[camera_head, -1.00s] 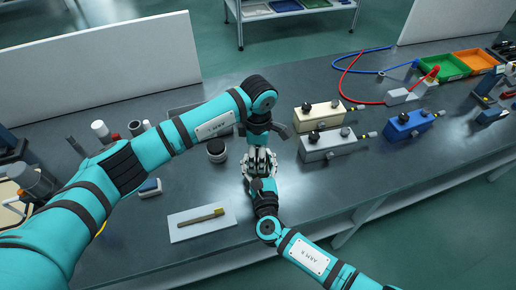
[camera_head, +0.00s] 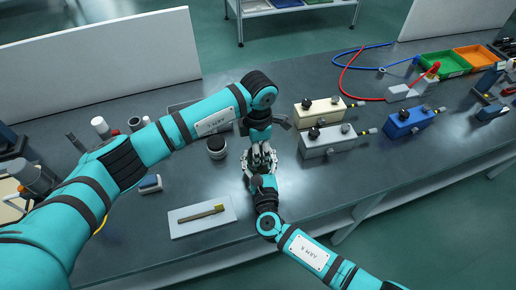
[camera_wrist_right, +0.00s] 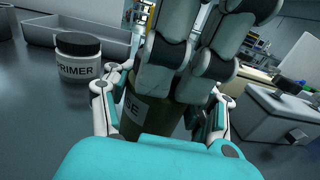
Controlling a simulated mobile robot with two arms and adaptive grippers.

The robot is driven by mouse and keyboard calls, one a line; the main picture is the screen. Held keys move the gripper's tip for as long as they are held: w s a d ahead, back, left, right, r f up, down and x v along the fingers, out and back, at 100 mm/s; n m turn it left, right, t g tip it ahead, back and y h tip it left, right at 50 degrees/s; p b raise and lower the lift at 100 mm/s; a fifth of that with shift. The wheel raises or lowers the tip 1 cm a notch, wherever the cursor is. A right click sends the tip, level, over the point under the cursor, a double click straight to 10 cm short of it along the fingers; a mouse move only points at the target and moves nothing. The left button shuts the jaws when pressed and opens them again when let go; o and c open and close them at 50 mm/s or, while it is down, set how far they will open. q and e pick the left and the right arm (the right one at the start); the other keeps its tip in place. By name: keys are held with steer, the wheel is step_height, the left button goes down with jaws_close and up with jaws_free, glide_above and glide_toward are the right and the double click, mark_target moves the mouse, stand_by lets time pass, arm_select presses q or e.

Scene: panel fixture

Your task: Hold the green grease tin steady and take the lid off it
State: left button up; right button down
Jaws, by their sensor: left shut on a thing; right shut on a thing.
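The green grease tin (camera_wrist_right: 135,108) is dark green with a pale label, of which "SE" shows in the right wrist view. My right gripper (camera_wrist_right: 163,118) is shut around the tin's body, one finger at each side. My left gripper (camera_wrist_right: 190,60) comes down from above, its thick grey fingers shut on the top of the tin at the lid. These fingers cover most of the lid, so its edge cannot be made out. In the head view my left gripper (camera_head: 259,145) and my right gripper (camera_head: 261,165) meet and hide the tin.
A black-lidded primer jar (camera_wrist_right: 79,58) stands close to the left, with a grey tray (camera_head: 183,107) behind it. A white plate (camera_head: 190,226) with a brush is at the front. Valve blocks (camera_head: 328,142) stand to the right. The bench front right is clear.

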arm_select(q)
steer(key=o, duration=1.3)
step_height(320, 180, up, 4)
steer(key=shift+r, duration=0.2)
steer(key=shift+c, duration=0.3)
step_height(320, 180, up, 3)
steer(key=m, duration=0.3)
steer(key=shift+r, duration=0.2)
steer(key=shift+m, duration=0.3)
steer(key=shift+f, duration=3.95)
steer(key=shift+c, duration=0.4)
